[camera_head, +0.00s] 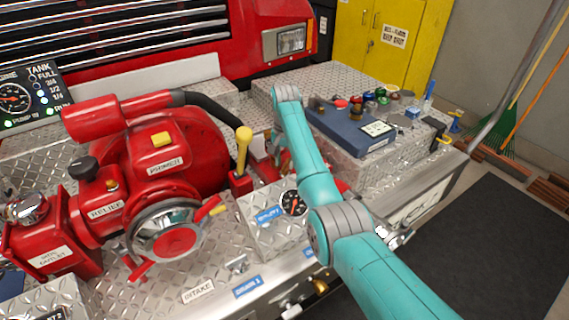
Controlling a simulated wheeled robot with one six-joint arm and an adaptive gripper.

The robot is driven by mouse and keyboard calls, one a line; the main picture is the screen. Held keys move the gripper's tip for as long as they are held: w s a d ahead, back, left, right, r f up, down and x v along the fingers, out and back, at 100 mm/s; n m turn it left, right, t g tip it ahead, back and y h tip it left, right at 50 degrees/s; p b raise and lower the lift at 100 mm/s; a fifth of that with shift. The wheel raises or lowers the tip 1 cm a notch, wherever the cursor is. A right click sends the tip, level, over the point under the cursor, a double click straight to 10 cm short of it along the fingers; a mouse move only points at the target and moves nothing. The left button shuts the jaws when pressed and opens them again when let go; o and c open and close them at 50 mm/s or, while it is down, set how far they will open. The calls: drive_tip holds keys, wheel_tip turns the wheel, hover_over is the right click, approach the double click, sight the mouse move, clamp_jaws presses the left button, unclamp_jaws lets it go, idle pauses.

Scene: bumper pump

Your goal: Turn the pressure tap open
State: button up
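I cannot pick out the pressure tap for certain. A round black-faced gauge (293,203) sits on the diamond-plate box (262,240), beside a blue label (268,215) too small to read surely. Small red parts show behind my arm near the gauge, mostly hidden. My teal arm reaches from the lower right up and over this box.
The red pump (160,150) with its chrome-rimmed intake (165,232) fills the left. A blue case (352,130) and several coloured caps lie on the plated deck at the right. A yellow cabinet (395,40) stands behind. A dark floor mat (480,240) is clear.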

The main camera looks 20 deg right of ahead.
drive_tip(key=shift+f, duration=0.75)
clamp_jaws()
drive_tip(key=n, duration=0.5)
drive_tip(key=shift+d+n, duration=0.2)
drive_tip(key=shift+n, duration=0.1)
drive_tip(key=shift+d+n, duration=0.1)
drive_tip(key=shift+n, duration=2.2)
